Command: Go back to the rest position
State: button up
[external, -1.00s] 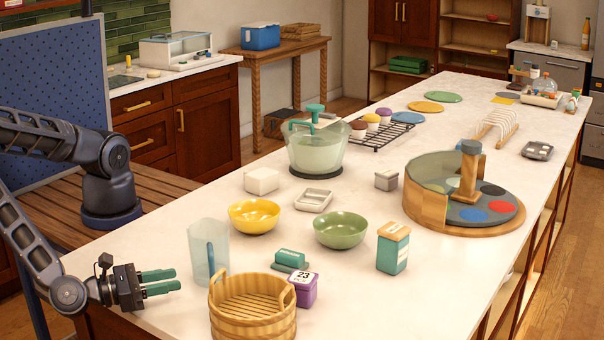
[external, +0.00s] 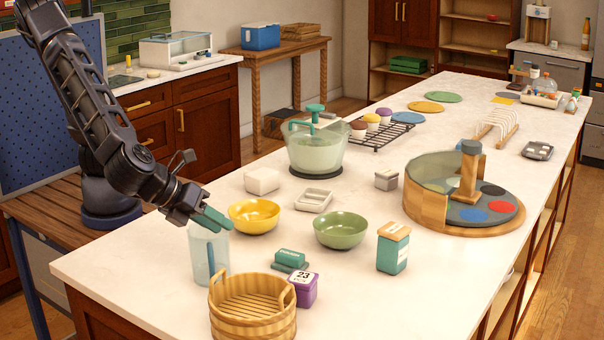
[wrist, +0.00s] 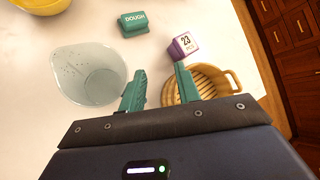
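My gripper (external: 214,219) has teal fingers and points down and to the right over the near left part of the counter. In the external view its fingertips overlap the rim of the clear jug (external: 202,258); whether they touch it I cannot tell. In the wrist view the fingers (wrist: 160,76) are apart with nothing between them. There the jug (wrist: 88,76) is left of the fingers and the wooden basket (wrist: 212,80) is partly hidden behind the right finger.
The basket (external: 252,310), purple 23 box (external: 303,290), teal dough block (external: 291,257), yellow bowl (external: 254,216) and green bowl (external: 341,230) stand near the gripper. A teal canister (external: 393,248) is farther right. The counter's (external: 120,270) near left corner is clear.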

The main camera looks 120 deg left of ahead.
jog(key=s+a+r+n+g+h, duration=0.25)
jog(key=s+a+r+n, duration=0.2)
jog(key=s+a, duration=0.3)
jog(key=s+a+r+n+g+h, duration=0.1)
jog(key=s+a+r+n+h, duration=0.2)
jog(key=s+a+n, duration=0.35)
jog(key=s+a+r+n, duration=0.1)
jog(key=s+a+n, duration=0.1)
jog(key=s, duration=0.6)
jog(key=s+a+r+n+t+h, duration=0.1)
jog(key=s+a+r+n, duration=0.1)
jog(key=s, duration=0.7)
jog(key=s+a+r+n+t+h, duration=0.1)
jog(key=s+a+r+n, duration=0.1)
jog(key=s, duration=0.7)
jog(key=shift+a+r+n, duration=0.2)
jog(key=shift+a+n, duration=0.05)
jog(key=shift+n, duration=0.25)
